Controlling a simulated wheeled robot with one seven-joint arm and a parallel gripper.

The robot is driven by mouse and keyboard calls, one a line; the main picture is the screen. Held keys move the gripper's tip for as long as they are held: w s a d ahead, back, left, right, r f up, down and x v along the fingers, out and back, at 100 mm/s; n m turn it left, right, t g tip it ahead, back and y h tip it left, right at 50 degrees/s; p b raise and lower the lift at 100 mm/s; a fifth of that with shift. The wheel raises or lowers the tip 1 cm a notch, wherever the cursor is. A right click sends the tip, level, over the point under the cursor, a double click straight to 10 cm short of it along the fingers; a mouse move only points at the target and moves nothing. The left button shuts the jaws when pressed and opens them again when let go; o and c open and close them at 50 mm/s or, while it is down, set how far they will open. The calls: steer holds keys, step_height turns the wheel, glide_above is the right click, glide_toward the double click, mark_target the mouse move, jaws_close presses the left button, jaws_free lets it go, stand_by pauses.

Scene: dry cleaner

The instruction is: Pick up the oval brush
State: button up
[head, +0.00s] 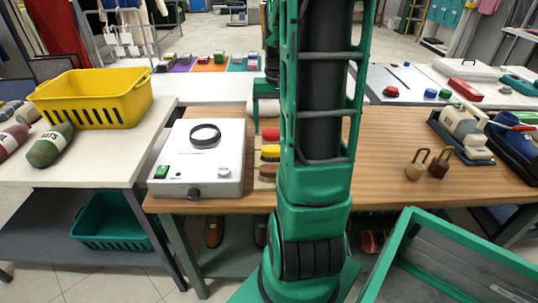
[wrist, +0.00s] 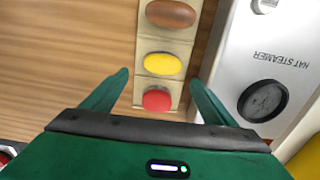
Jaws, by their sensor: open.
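Three brush-like pieces lie in a row on a cream strip (wrist: 192,38) on the wooden table. The brown oval one (wrist: 170,14) is at the top of the wrist view, a yellow oval one (wrist: 162,64) is in the middle and a round red one (wrist: 157,99) is nearest my gripper. In the head view the brown (head: 268,170), yellow (head: 270,152) and red (head: 270,134) pieces show beside my arm. My gripper (wrist: 158,77) is open and empty, its fingers either side of the strip in the picture. My arm hides it in the head view.
A white hat steamer (head: 203,158) stands close left of the strip in the head view. Two padlock-like pieces (head: 428,165) and a cream iron-like device (head: 463,133) are on the right. A yellow basket (head: 92,98) is on the left table.

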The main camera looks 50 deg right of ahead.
mark_target(273, 147)
steer(key=f, duration=0.9)
steer(key=shift+w+a+f, duration=0.1)
steer(key=shift+a, duration=0.3)
steer(key=c, duration=1.2)
